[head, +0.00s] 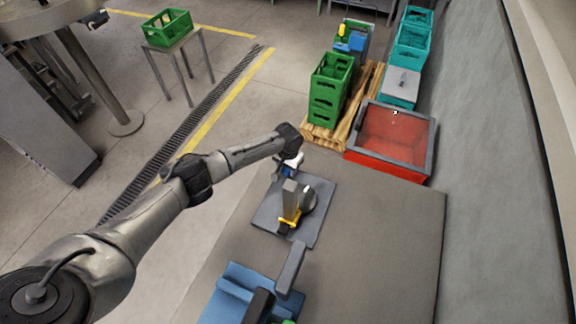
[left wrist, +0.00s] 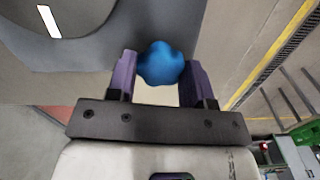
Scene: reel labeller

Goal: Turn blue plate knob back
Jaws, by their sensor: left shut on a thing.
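The blue knob (left wrist: 160,63) is lobed and sits between my left gripper's two purple-grey fingers in the left wrist view. My left gripper (left wrist: 157,80) is shut on it, one finger on each side. In the head view my left gripper (head: 292,162) is at the far end of the reel labeller, which stands on a grey base plate (head: 265,214). The labeller has an upright grey block (head: 290,191), a yellow part (head: 289,221) and a round grey disc (head: 309,203). The knob is mostly hidden there by my gripper. My right gripper is not seen.
A blue unit (head: 226,298) with a grey bar (head: 291,268) stands at the near edge of the table. The table's right side (head: 385,240) is clear. Beyond it are a red bin (head: 430,150) and stacked green crates (head: 325,100) on a pallet.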

